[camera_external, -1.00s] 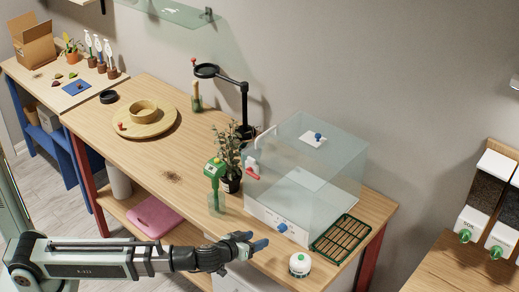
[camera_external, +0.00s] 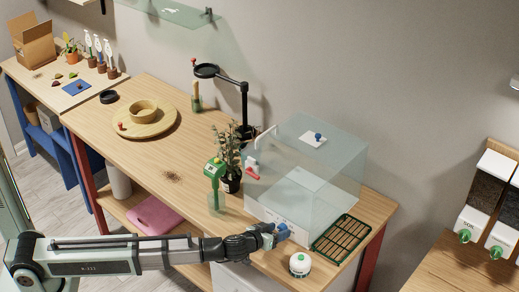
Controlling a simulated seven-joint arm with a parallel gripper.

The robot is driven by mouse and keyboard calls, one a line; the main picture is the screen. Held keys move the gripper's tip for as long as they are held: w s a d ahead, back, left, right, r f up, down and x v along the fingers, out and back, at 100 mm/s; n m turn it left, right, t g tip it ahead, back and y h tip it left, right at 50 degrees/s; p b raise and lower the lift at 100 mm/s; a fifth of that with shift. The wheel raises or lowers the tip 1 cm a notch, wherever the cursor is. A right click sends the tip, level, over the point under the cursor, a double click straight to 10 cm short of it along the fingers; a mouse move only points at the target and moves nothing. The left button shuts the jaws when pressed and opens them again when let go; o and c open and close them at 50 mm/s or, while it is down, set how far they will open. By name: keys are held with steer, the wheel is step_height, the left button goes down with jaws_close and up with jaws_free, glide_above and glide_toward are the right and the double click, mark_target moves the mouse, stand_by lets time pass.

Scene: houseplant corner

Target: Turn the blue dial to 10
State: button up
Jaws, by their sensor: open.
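A clear box (camera_external: 325,165) with a white front panel stands on the wooden table. The blue dial on that panel was visible a second ago; now my gripper (camera_external: 284,232) is right in front of it and mostly hides it. My gripper's blue fingertips are at the panel's lower right, around where the dial sits. I cannot tell whether they touch the dial, and its number marks are too small to read. A second blue knob (camera_external: 318,136) sits on a white plate on the box's top.
A white round canister (camera_external: 299,265) stands just right of my gripper. A green rack (camera_external: 343,240) lies at the box's right. A green-topped device (camera_external: 214,182) and a potted plant (camera_external: 230,178) stand to the left. A round wooden tray (camera_external: 165,130) lies farther back.

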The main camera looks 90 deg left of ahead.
steer(key=shift+c, duration=0.2)
jaws_close()
stand_by(0.3)
steer(key=shift+w+d+m+g+y, duration=0.15)
steer(key=shift+m+g+y, duration=0.45)
steer(key=shift+m, duration=0.5)
steer(key=m+g+y, duration=0.1)
steer(key=m, duration=0.1)
steer(key=shift+w+m+y, duration=0.1)
steer(key=shift+m+y, duration=0.2)
steer(key=m+y, duration=0.1)
steer(key=m, duration=0.1)
steer(key=m+g+y, duration=0.1)
steer(key=m, duration=0.1)
steer(key=shift+d+f+m+y, duration=0.1)
steer(key=shift+f+m+y, duration=0.05)
steer(key=shift+m+y, duration=0.15)
